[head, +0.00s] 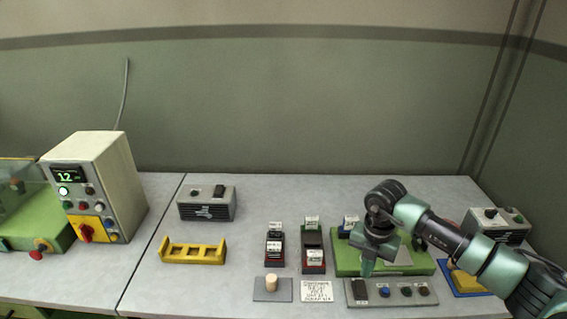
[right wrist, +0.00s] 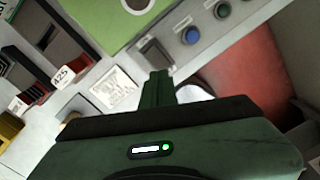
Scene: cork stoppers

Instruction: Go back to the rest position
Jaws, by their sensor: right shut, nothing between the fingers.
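My right arm comes in from the right in the head view, and its gripper (head: 367,268) points down over the front of the green machine (head: 345,264), close behind the grey button panel (head: 417,301). In the right wrist view the gripper's fingers (right wrist: 158,86) are together with nothing between them, and the button panel (right wrist: 172,38) lies beyond them. I cannot tell whether the fingertips touch anything. A cork stopper (head: 271,282) stands upright on a small grey plate (head: 259,295), left of and apart from the gripper. My left gripper is out of view.
Two red-and-black holders (head: 313,238) with labels and a printed card (head: 316,290) lie left of the gripper. A yellow rack (head: 193,254), a grey box (head: 207,208) and a control cabinet (head: 122,190) stand farther left. Another grey box (head: 510,228) stands behind my right arm.

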